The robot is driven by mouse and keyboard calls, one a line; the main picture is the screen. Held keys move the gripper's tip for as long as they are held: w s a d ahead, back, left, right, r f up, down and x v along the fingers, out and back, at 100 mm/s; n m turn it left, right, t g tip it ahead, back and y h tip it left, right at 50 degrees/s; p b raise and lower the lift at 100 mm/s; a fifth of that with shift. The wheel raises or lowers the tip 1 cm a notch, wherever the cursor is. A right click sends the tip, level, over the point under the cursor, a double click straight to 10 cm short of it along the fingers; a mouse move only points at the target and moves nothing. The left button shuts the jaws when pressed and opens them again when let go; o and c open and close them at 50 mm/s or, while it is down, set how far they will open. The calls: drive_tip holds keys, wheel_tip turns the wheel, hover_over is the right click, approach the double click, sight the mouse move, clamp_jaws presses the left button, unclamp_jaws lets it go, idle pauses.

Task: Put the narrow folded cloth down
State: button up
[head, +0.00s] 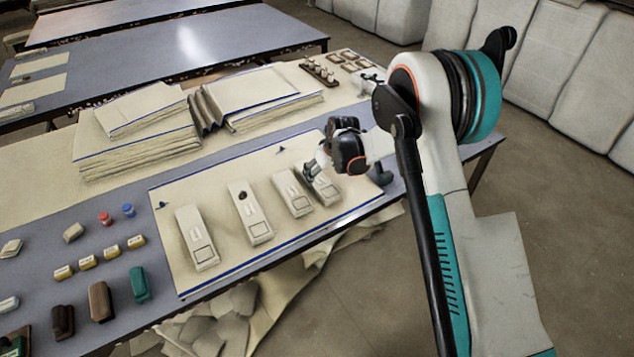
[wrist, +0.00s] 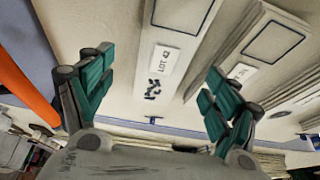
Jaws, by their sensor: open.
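Several narrow folded cloths lie in a row on a cream sheet with blue edge lines (head: 172,195). The leftmost cloth (head: 197,238), the second (head: 250,213) and the third (head: 292,192) lie clear of my gripper. My gripper (head: 312,175) is open at the rightmost narrow folded cloth (head: 329,192), partly covering it in the head view. In the wrist view, a cloth labelled LOT 42 (wrist: 170,35) runs between the spread teal fingers (wrist: 157,85). No finger visibly grips it. A neighbouring cloth (wrist: 262,45) lies to its right, partly behind the right finger.
Stacked cloths (head: 140,135) and a dark-edged folded pile (head: 262,95) stand behind the sheet. Small blocks, stamps and a green block (head: 139,284) occupy the table's left part. A dark rack (head: 319,72) stands at the back. The table's front edge runs close to the row.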

sight(317, 177)
drive_tip(key=x, duration=0.1)
drive_tip(key=b+x, duration=0.1)
drive_tip(key=x, duration=0.2)
drive_tip(key=shift+w+a+f+b, duration=0.1)
drive_tip(key=shift+w+a+b, duration=0.1)
drive_tip(key=shift+a+b, duration=0.2)
drive_tip(key=c, duration=1.3)
